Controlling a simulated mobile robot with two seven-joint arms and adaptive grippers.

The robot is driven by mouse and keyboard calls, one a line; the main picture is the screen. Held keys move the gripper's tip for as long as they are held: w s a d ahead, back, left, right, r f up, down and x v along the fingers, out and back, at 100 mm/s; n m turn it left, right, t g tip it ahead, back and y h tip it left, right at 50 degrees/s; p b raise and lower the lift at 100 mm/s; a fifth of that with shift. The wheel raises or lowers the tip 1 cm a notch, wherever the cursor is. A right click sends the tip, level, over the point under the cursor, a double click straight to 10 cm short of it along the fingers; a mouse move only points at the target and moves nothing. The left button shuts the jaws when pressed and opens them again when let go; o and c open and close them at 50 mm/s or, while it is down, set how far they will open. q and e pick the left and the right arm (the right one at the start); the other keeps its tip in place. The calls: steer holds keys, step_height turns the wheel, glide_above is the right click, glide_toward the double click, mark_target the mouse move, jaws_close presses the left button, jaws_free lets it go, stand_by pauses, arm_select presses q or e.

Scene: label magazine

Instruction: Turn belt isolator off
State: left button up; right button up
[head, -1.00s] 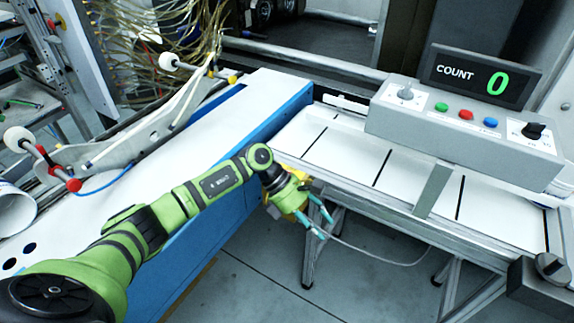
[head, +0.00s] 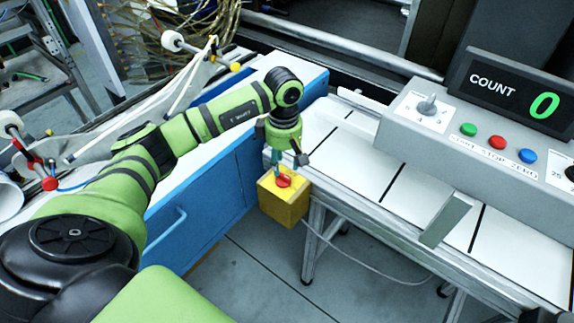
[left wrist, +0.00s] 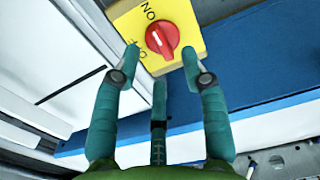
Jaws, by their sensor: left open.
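The belt isolator is a yellow box (head: 283,207) with a red rotary knob (head: 284,181) on top, at the near left end of the conveyor. In the left wrist view the red knob (left wrist: 162,39) sits on a yellow plate (left wrist: 188,18) lettered ON and OFF. The white mark on the knob appears to point toward ON. My left gripper (head: 281,170) is above the box, pointing down. In the wrist view its open fingers (left wrist: 161,54) stand either side of the knob; I cannot tell whether they touch it. My right gripper is not in view.
The white conveyor (head: 352,160) runs right from the box, under a grey console (head: 455,122) with buttons, dials and a COUNT display (head: 510,92) reading 0. A blue cabinet (head: 205,205) stands left of the box. A cable trails on the open floor below.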

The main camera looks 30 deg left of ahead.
mark_target(282, 174)
arm_select(q)
step_height(282, 174, down, 3)
steer(key=shift+f+p, duration=0.2)
steer(key=shift+p, duration=0.1)
steer(key=shift+f, duration=0.3)
jaws_close()
steer(key=n+b, duration=0.1)
steer(key=n, duration=0.3)
steer(key=shift+f+b, duration=0.1)
steer(key=shift+b, duration=0.25)
steer(key=n+b, duration=0.1)
steer(key=n, duration=0.3)
steer(key=shift+a+n, duration=0.1)
steer(key=shift+n, duration=0.2)
steer(key=n+b, duration=0.1)
steer(key=n, duration=0.3)
steer(key=shift+s+a, duration=0.1)
steer(key=shift+s+n, duration=0.1)
steer(key=shift+n, duration=2.6)
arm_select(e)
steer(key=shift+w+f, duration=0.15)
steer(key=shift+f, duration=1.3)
